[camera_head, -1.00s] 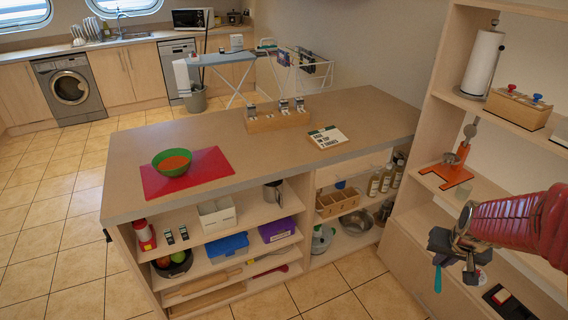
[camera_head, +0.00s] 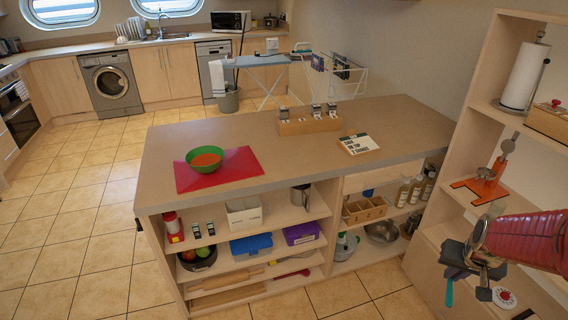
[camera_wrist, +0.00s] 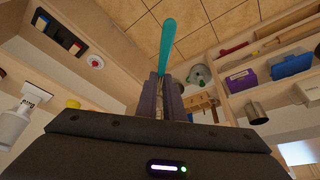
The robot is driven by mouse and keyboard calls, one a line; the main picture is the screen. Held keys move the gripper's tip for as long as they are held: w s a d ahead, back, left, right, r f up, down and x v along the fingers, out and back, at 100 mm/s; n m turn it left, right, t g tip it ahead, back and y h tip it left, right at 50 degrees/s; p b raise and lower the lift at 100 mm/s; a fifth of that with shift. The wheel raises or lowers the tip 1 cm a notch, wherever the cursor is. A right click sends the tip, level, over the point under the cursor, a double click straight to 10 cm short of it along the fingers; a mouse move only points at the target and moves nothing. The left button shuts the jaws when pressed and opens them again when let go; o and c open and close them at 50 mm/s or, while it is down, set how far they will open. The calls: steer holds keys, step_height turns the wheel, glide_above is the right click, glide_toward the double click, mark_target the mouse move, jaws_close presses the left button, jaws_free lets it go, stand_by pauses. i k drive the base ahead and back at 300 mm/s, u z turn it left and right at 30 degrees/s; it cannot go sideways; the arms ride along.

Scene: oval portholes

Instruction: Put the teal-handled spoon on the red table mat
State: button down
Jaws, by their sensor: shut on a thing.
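The teal-handled spoon (camera_wrist: 168,40) is held between the jaws of my gripper (camera_wrist: 168,88), its teal handle sticking out past the fingertips in the wrist view. In the head view my gripper (camera_head: 460,264) is at the lower right, in front of the shelf unit, with the teal handle (camera_head: 449,292) hanging below it. The spoon's other end is hidden by the gripper. The red table mat (camera_head: 240,173) lies on the island counter at its left part. A green bowl with orange contents (camera_head: 206,160) stands on the mat, leaving its right part bare.
The island counter (camera_head: 300,155) also bears a wooden box with jars (camera_head: 309,122) and a small sign (camera_head: 361,144). Tall shelves (camera_head: 460,127) stand close by my arm on the right. Tiled floor (camera_head: 80,230) is open left of the island.

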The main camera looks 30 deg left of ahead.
mark_target(247, 159)
steer(key=z, duration=2.3)
steer(key=i, duration=0.05)
steer(key=u, duration=3.6)
